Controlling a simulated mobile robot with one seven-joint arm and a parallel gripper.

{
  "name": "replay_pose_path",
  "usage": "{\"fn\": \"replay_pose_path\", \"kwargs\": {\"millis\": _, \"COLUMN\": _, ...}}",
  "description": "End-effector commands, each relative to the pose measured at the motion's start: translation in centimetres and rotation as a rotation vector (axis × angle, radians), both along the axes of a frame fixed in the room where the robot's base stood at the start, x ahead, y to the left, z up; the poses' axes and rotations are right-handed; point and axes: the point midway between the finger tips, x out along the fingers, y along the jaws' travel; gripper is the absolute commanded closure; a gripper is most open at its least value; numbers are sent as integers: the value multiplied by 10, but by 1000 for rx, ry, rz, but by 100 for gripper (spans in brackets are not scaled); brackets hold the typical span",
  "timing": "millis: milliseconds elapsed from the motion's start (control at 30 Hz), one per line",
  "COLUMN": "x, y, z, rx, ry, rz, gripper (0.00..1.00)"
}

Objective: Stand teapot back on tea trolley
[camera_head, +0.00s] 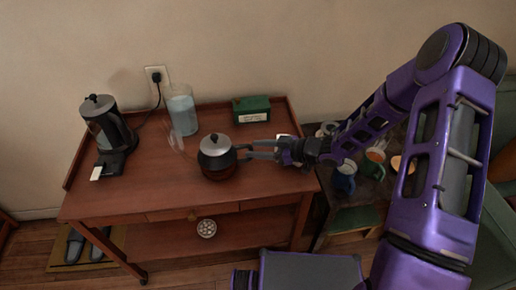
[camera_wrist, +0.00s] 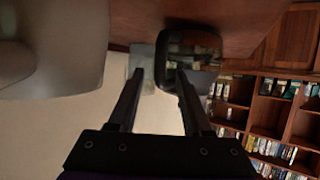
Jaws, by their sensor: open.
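The dark teapot (camera_head: 214,160) with a silver lid stands upright on the top of the wooden tea trolley (camera_head: 165,190), near its middle. My gripper (camera_head: 248,151) is open just right of the teapot, its fingers pointing left at its side. I cannot tell whether they touch it. In the wrist view a glossy dark rounded body, which looks like the teapot (camera_wrist: 188,45), lies just beyond the fingertips (camera_wrist: 158,74). Nothing shows held between the fingers.
A coffee maker (camera_head: 108,125) stands at the trolley's left, a clear jug (camera_head: 182,110) and a green box (camera_head: 251,108) at the back. A side table with mugs (camera_head: 345,175) is on the right. The trolley's front top is clear.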

Motion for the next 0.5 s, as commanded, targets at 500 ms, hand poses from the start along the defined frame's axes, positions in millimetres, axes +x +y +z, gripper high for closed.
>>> {"fn": "replay_pose_path", "kwargs": {"millis": 500, "x": -21, "y": -63, "z": 29, "rx": -1, "ry": -1, "rz": -4, "gripper": 51}}
